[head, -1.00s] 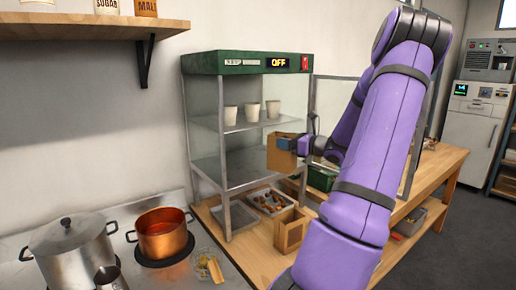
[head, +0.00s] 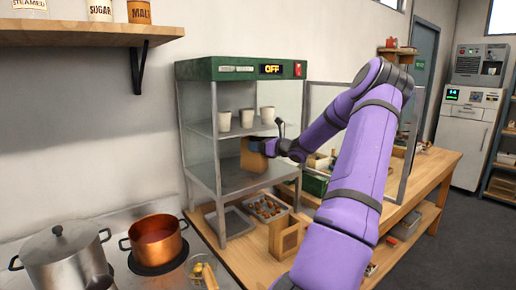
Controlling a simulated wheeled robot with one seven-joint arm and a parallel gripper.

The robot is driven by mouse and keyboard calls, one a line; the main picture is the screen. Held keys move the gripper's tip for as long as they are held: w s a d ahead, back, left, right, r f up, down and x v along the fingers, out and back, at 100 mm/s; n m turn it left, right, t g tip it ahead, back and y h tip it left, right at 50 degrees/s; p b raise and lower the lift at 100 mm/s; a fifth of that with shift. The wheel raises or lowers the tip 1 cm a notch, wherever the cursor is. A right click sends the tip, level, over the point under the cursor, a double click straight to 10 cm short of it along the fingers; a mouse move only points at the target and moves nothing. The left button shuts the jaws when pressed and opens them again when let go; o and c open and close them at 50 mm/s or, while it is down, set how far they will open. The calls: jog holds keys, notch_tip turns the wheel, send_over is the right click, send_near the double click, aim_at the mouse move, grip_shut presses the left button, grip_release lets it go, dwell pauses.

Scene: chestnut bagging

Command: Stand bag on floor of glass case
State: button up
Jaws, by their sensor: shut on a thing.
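The glass case (head: 214,165) has a green top with a display reading OFF, and its door (head: 350,112) stands open to the right. Its floor (head: 240,183) is bare in the part that I can see. My gripper (head: 268,147) is shut on a brown paper bag (head: 253,156). The bag is upright at the case's open right side, above the floor and below the upper shelf. The fingertips are small and partly hidden at this distance. I cannot tell whether the bag touches anything.
Several white cups (head: 247,117) stand on the case's upper shelf. Under the case are a tray of chestnuts (head: 267,207) and an empty tray (head: 229,221). A wooden holder (head: 285,238) stands on the bench in front. Pots, including a copper one (head: 155,240), are at left.

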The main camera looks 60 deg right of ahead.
jog(key=shift+f, duration=0.6)
jog(key=shift+f, duration=0.1)
jog(key=o, duration=1.6)
jog(key=shift+s, duration=0.1)
jog(key=s, duration=0.8)
jog(key=s+d, duration=0.1)
jog(key=s, duration=0.3)
